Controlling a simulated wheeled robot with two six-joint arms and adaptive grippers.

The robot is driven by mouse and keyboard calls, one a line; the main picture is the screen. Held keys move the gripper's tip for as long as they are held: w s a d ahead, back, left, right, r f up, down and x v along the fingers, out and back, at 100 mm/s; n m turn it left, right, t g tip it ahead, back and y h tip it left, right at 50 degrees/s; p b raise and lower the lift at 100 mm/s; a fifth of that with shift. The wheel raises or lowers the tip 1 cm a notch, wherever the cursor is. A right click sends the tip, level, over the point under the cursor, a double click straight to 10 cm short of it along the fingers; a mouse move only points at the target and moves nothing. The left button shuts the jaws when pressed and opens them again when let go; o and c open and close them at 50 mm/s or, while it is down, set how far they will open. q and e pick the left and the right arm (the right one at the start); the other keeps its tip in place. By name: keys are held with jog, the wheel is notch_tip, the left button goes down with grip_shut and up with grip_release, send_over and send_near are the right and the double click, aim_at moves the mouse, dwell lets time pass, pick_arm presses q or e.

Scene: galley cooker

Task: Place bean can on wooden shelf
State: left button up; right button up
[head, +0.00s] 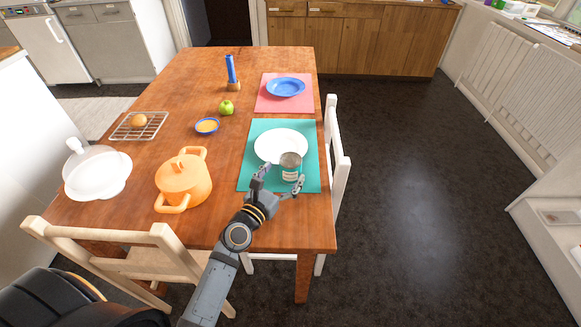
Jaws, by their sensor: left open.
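The bean can (290,168), a small tin with a grey top and pale label, stands upright at the right front of the white plate (275,144), over the teal placemat (257,133). My left gripper (280,177) is open at the near side of the can, with one finger to its left and one to its right. The fingers do not clearly touch the can. No wooden shelf can be clearly made out. My right gripper is out of view.
The wooden table (190,85) also holds an orange pot (183,183), a white lidded dish (97,172), a green apple (226,107) and a blue plate (286,87). Chairs stand at the right side (338,165) and front (100,237). The dark floor at right is clear.

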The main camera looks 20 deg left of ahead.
aim_at(290, 162)
pick_arm(q)
jog(key=w, duration=0.5)
jog(key=shift+w+d+f, duration=0.1)
jog(key=shift+d+f, duration=0.1)
jog(key=shift+d, duration=0.1)
jog(key=shift+r, duration=0.1)
jog(key=c, duration=1.5)
